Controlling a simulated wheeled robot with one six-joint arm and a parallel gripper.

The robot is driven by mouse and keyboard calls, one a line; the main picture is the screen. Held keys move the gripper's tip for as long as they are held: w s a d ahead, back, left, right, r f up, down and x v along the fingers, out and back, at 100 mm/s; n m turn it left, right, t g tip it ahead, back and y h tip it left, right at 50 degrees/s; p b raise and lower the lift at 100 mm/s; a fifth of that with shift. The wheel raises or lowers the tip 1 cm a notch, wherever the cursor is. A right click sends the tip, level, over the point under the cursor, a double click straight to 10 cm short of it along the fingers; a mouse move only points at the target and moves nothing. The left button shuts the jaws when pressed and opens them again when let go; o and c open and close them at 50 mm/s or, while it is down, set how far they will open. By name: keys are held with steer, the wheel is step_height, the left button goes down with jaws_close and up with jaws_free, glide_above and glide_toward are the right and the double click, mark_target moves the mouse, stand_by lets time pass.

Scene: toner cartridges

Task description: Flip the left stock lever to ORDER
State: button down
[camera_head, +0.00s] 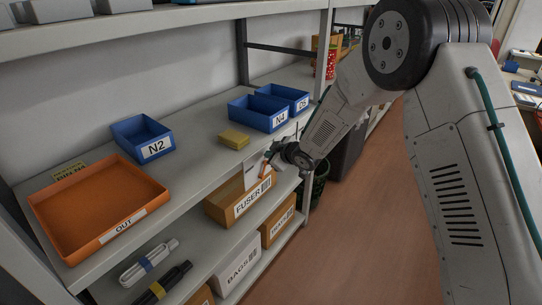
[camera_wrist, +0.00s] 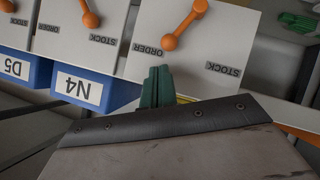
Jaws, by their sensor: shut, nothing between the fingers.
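In the wrist view, which is turned upside down, an orange lever (camera_wrist: 184,24) is on a white plate (camera_wrist: 240,40) marked ORDER and STOCK. It slants, with its lower end nearer the word ORDER; I cannot be sure which end is the pivot. By the order of the bins, this is the leftmost of the levers in view. In the head view my gripper (camera_head: 275,154) is at the shelf's front edge, near an orange lever (camera_head: 265,168).
Two more orange levers, a middle one (camera_wrist: 91,18) and one at the far left (camera_wrist: 8,5), sit on neighbouring plates. Blue bins N4 (camera_head: 258,112) and D5 (camera_head: 290,95), yellow pads (camera_head: 233,138), bin N2 (camera_head: 142,140) and an orange OUT tray (camera_head: 85,200) stand on the shelf.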

steer(key=s+d+r, duration=0.6)
steer(key=r, duration=0.3)
steer(key=shift+s+d+r, duration=0.2)
steer(key=shift+s+d, duration=0.05)
steer(key=shift+s, duration=0.1)
